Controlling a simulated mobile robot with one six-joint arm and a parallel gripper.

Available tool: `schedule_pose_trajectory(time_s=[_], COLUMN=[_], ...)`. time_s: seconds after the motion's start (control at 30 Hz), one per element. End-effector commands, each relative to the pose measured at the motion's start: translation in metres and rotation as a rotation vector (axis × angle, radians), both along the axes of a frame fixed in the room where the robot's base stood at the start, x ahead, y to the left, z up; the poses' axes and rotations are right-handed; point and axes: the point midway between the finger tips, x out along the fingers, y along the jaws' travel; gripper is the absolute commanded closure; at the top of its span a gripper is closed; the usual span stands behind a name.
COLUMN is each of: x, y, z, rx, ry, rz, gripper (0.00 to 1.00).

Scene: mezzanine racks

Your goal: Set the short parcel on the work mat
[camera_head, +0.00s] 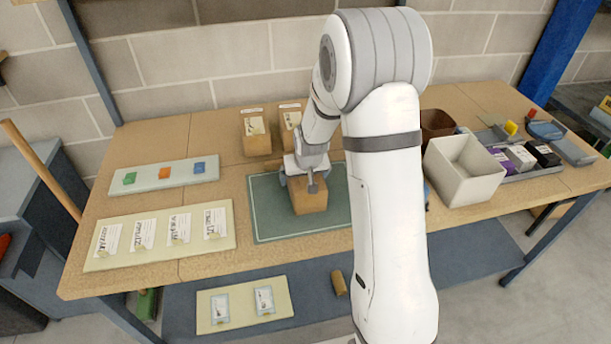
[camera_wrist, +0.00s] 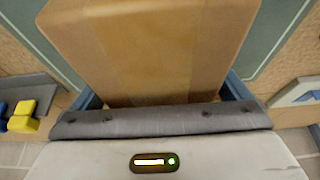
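A plain brown cardboard parcel (camera_head: 309,197) is between the two fingers of my gripper (camera_head: 301,176), over the middle of the green work mat (camera_head: 268,222). In the wrist view the parcel (camera_wrist: 155,45) fills the space between the blue fingers of my gripper (camera_wrist: 165,98), one finger at each side. The gripper looks shut on it. Whether the parcel's underside touches the mat is not clear. The mat also shows behind the parcel in the wrist view (camera_wrist: 278,35). My arm hides the mat's right part.
Two labelled boxes (camera_head: 257,143) stand behind the mat. A white bin (camera_head: 463,172), a brown bin (camera_head: 436,123) and a tray with dark boxes (camera_head: 545,154) are at the right. A card board (camera_head: 160,236) and a strip with coloured blocks (camera_head: 165,176) lie at the left.

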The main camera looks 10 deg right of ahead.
Motion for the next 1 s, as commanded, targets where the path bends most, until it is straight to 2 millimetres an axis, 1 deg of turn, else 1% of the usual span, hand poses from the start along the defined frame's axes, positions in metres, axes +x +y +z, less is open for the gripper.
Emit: schedule_pose_trajectory(time_s=[0.27,0.4,0.57,0.8,1.0], x=[0.0,-0.002,-0.011,-0.029,-0.041], y=[0.0,-0.001,-0.001,-0.001,-0.001], z=[0.001,0.009,0.031,0.075,0.102], rx=[0.0,0.0,-0.001,0.0,0.0], ry=[0.0,-0.003,-0.005,-0.005,-0.004], rz=[-0.001,-0.001,-0.001,-0.002,-0.002], gripper=[0.0,0.0,0.0,0.0,0.0])
